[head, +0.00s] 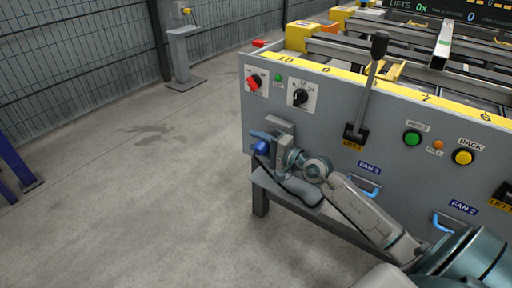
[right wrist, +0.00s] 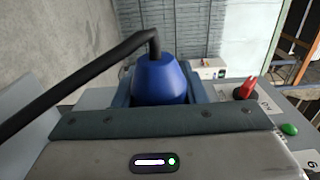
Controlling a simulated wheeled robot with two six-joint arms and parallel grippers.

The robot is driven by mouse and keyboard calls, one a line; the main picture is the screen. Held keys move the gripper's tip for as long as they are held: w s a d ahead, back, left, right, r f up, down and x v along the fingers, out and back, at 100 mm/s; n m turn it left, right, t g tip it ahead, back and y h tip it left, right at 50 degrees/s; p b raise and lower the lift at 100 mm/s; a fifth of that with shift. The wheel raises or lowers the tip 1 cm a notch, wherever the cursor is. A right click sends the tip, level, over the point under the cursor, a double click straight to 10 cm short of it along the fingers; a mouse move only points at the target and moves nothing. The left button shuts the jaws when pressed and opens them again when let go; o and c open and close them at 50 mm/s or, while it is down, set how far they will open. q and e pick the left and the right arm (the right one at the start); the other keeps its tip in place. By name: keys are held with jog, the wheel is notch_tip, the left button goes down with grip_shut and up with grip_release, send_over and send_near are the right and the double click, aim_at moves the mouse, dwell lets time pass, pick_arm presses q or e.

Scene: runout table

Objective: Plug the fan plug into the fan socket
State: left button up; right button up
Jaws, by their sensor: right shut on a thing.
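The blue fan plug (head: 262,147) is held in my right gripper (head: 264,140) near the lower left of the grey panel. In the right wrist view the plug (right wrist: 162,80) sits between the two jaws, with a black cable rising from its end and running off left. A grey box (head: 280,125) on the panel lies just behind the gripper; I cannot tell whether it is the fan socket. The plug's front end is hidden, so I cannot tell whether it touches anything. My left gripper is not in view.
The grey panel (head: 330,118) carries a red switch (head: 254,84), a black dial (head: 299,97), a lever (head: 374,62) and several buttons. Blue loops (head: 370,188) lie below the fan labels. Concrete floor (head: 120,190) is clear to the left, before a mesh fence.

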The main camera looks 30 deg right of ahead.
dwell(0.5)
dwell(1.0)
dwell(0.4)
jog(key=shift+b, duration=0.3)
jog(key=shift+w+d, duration=0.1)
jog(key=shift+d, duration=0.1)
jog(key=shift+w+d+b, duration=0.3)
jog(key=shift+d+b, duration=0.4)
jog(key=shift+b, duration=0.15)
jog(key=shift+w+d+b, duration=0.25)
jog(key=shift+d+b, duration=0.4)
jog(key=shift+b, duration=0.2)
jog(key=o, duration=1.1)
jog(key=shift+o, duration=0.2)
